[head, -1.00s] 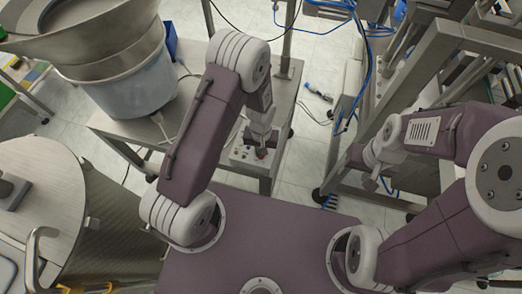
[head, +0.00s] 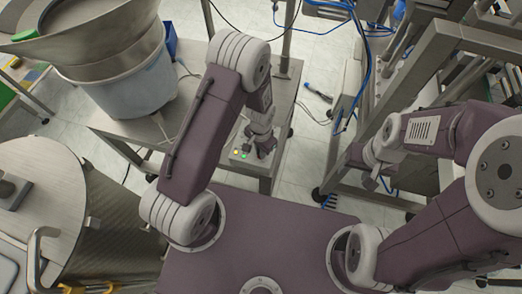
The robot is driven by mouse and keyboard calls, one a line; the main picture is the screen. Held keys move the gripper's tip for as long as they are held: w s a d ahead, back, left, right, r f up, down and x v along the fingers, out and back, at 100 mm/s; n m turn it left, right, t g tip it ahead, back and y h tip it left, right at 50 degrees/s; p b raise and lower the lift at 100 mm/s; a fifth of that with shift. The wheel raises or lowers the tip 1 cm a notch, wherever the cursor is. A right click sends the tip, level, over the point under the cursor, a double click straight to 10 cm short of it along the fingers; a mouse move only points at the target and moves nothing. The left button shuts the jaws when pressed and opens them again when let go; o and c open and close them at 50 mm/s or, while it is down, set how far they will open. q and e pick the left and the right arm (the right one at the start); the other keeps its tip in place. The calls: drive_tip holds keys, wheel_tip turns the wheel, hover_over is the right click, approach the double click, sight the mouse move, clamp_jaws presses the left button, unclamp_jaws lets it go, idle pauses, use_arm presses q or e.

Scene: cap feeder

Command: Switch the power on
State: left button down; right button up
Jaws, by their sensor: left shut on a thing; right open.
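A small control box (head: 239,158) stands on the front edge of the metal bench. A green light (head: 235,151) and a yellow light (head: 245,154) glow on its top. My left gripper (head: 264,151) reaches down onto the right part of this box. It is shut on a knob there, which its fingers hide. My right gripper (head: 373,180) is open and empty, well to the right of the box, in front of a metal frame.
A large metal feeder bowl on a pale blue drum (head: 130,85) stands on the bench (head: 201,70) at the upper left. A round steel drum (head: 55,190) is at the lower left. A metal frame with blue hoses fills the right. Tiled floor shows between bench and frame.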

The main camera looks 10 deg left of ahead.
idle(0.5)
use_arm(q)
drive_tip(key=c, duration=1.5)
unclamp_jaws()
drive_tip(key=shift+r, duration=0.1)
wheel_tip(320, 180, up, 9)
